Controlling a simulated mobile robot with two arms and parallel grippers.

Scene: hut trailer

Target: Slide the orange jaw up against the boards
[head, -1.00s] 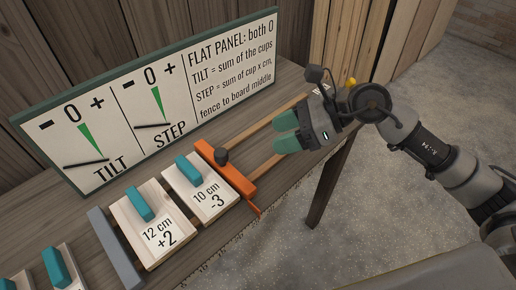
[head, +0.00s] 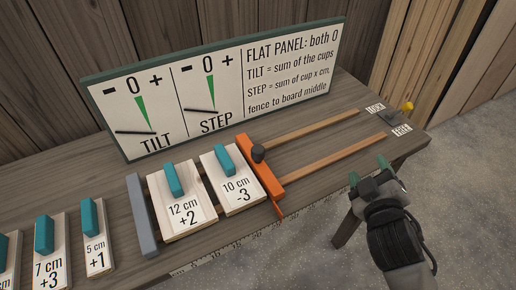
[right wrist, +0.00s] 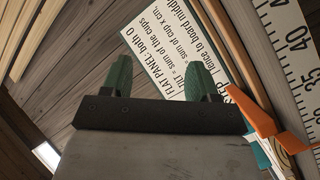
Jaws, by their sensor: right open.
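The orange jaw (head: 262,174), with a dark knob (head: 258,153) on top, sits across two wooden rails on the bench. It is right beside the 10 cm -3 board (head: 239,190); I cannot tell whether they touch. The 12 cm +2 board (head: 190,208) lies left of that one across a narrow gap, with the grey fence (head: 141,215) on its left. My right gripper (head: 368,171) is open and empty, right of the jaw near the bench's front edge. In the right wrist view its fingers (right wrist: 160,78) are apart, with the orange jaw (right wrist: 260,125) at right. My left gripper is out of view.
More boards, 5 cm +1 (head: 97,247) and 7 cm +3 (head: 50,262), stand at left. The gauge panel (head: 290,75) stands behind, both needles low left of 0. The wooden rails (head: 330,157) are bare right of the jaw. A yellow knob (head: 407,106) is at the bench's right end.

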